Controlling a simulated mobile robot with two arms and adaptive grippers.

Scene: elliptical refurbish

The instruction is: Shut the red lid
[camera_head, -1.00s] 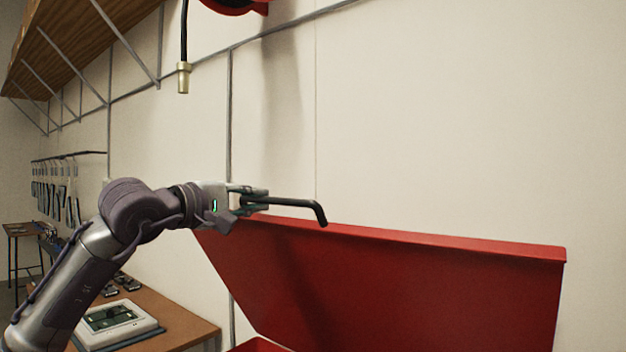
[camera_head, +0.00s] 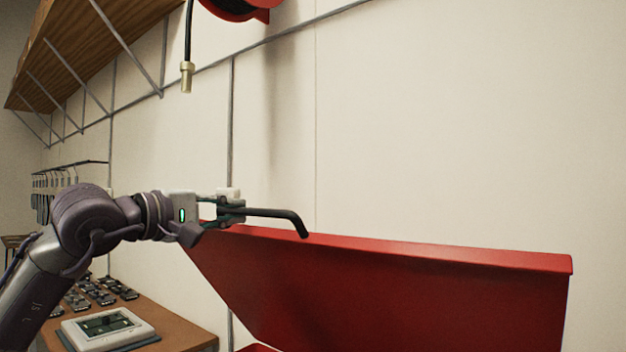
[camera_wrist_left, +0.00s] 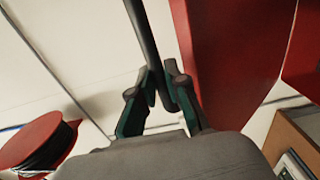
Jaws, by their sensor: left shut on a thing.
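The red lid (camera_head: 400,290) stands open and tilted up, its upper rim running from beside my left gripper to the right side of the head view. It also shows in the left wrist view (camera_wrist_left: 230,50). My left gripper (camera_head: 236,208) is shut on a black bent rod (camera_head: 275,213), which points right with its hooked end at the lid's upper rim near the left corner. Whether the rod touches the lid cannot be told. The left wrist view shows the rod (camera_wrist_left: 143,35) between the fingers (camera_wrist_left: 160,92). My right gripper is not in view.
A red hose reel (camera_head: 240,8) with a hanging brass nozzle (camera_head: 187,77) is on the wall above. A wooden shelf (camera_head: 90,45) is at upper left. A workbench (camera_head: 185,325) with a white device (camera_head: 103,328) is at lower left.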

